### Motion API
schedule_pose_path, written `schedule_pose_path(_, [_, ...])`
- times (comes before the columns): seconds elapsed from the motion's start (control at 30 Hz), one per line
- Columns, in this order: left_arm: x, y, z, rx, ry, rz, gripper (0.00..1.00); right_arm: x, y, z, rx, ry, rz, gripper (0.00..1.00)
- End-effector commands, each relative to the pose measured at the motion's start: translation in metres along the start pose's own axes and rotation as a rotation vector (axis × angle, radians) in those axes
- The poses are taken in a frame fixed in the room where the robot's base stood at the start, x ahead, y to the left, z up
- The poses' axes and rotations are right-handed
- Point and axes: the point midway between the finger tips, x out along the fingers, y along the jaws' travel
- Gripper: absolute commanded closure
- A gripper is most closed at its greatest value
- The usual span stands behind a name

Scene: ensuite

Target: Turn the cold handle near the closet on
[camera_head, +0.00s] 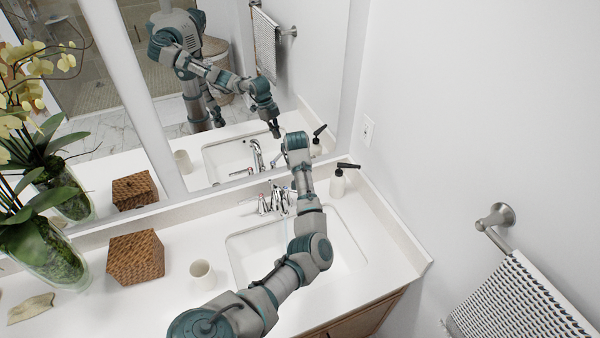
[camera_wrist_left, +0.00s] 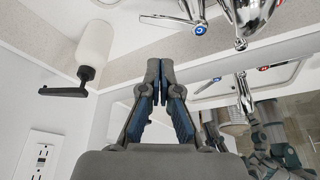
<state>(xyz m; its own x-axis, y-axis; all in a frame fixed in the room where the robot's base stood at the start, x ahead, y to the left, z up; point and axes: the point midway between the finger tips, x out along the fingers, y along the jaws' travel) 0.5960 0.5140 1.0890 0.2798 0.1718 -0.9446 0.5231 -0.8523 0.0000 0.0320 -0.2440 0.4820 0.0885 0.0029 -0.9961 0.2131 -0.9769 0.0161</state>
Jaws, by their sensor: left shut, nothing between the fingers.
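The chrome faucet (camera_head: 273,199) stands at the back of the white sink, partly hidden by my left arm in the head view. In the wrist view, the cold handle (camera_wrist_left: 199,28) has a blue dot, and its lever points left toward the soap dispenser. The spout (camera_wrist_left: 246,18) is to its right. My left gripper (camera_wrist_left: 157,72) is shut and empty. Its fingertips show below and left of the cold handle, apart from it. In the head view its fingers are hidden behind my wrist. My right gripper is not in view.
A soap dispenser (camera_head: 338,183) with a dark pump stands right of the faucet. The mirror (camera_head: 325,70) rises close behind. A cup (camera_head: 202,274), a woven box (camera_head: 136,257) and a potted orchid (camera_head: 40,250) stand left of the sink (camera_head: 352,253). A towel (camera_head: 520,305) hangs at right.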

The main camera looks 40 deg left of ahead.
Motion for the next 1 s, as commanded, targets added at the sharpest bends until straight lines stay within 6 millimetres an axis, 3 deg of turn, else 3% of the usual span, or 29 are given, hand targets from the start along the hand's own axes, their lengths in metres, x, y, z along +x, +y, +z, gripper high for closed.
schedule_pose_path(0.13, [-0.015,0.001,-0.001,0.002,0.006,0.001,1.0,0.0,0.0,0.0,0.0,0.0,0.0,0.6])
schedule_pose_path(0.27, [-0.009,0.017,-0.013,0.025,0.095,0.025,1.0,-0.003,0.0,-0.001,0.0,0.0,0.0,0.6])
schedule_pose_path(0.37, [0.003,0.05,-0.033,0.049,0.265,0.084,1.0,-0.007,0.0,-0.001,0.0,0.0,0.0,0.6])
schedule_pose_path(0.47, [0.009,0.096,-0.055,0.038,0.491,0.189,1.0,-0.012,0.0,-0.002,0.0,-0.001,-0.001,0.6])
schedule_pose_path(0.63, [-0.006,0.159,-0.067,-0.11,0.847,0.403,1.0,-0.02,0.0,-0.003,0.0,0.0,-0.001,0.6])
schedule_pose_path(0.7, [-0.016,0.173,-0.063,-0.222,0.97,0.488,1.0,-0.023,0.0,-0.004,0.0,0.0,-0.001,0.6])
schedule_pose_path(0.8, [-0.026,0.177,-0.048,-0.426,1.117,0.588,1.0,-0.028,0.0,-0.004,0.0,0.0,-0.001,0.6])
schedule_pose_path(0.87, [-0.029,0.172,-0.035,-0.573,1.187,0.63,1.0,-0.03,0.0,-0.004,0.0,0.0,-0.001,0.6])
schedule_pose_path(1.0, [-0.019,0.141,0.013,-0.963,1.302,0.649,1.0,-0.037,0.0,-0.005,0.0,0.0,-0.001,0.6])
